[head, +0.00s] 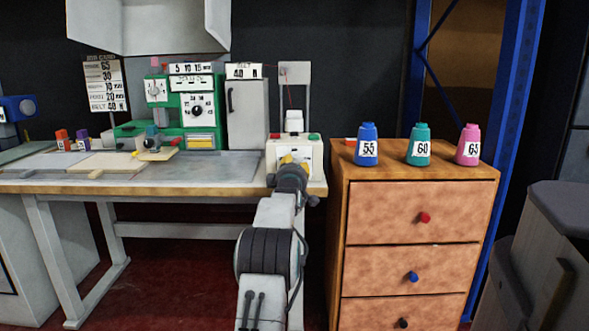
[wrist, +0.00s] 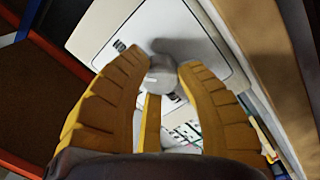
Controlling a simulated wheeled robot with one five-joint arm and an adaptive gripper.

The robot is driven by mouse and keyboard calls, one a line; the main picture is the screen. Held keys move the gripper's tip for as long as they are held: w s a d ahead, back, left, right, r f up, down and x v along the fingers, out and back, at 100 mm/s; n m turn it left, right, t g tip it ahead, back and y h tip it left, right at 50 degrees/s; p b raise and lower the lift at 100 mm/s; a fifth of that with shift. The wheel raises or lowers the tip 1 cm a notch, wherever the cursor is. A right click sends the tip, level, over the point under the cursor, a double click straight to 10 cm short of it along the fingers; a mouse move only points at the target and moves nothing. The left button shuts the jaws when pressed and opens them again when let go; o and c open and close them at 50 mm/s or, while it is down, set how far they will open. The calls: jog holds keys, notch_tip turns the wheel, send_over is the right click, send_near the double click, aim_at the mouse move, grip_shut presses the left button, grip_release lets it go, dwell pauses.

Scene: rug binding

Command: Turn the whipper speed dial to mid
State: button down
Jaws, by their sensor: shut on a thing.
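The whipper (head: 312,152) looks to be the pale machine at the right end of the bench, with red and green buttons on top. My gripper (head: 291,160) is at its front face, and my arm hides part of that face. In the wrist view, the yellow fingers of my gripper (wrist: 162,82) are shut on a grey round dial (wrist: 162,70) on a white panel (wrist: 125,25). Some small dark marks show on the panel near the dial. The fingers cover part of the dial, and I cannot read its setting.
A wooden drawer cabinet (head: 410,215) stands to the right, with blue (head: 367,143), teal (head: 419,144) and pink (head: 468,144) labelled cones on top. The bench (head: 215,168) extends left, with a green machine (head: 172,108) and a grey cabinet (head: 247,115) at its back.

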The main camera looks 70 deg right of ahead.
jog(key=shift+w+r+n, duration=0.15)
jog(key=shift+w+n, duration=0.1)
jog(key=shift+n, duration=0.45)
jog(key=c, duration=0.8)
grip_release()
jog(key=shift+w, duration=0.1)
jog(key=shift+a, duration=0.1)
jog(key=v, duration=1.2)
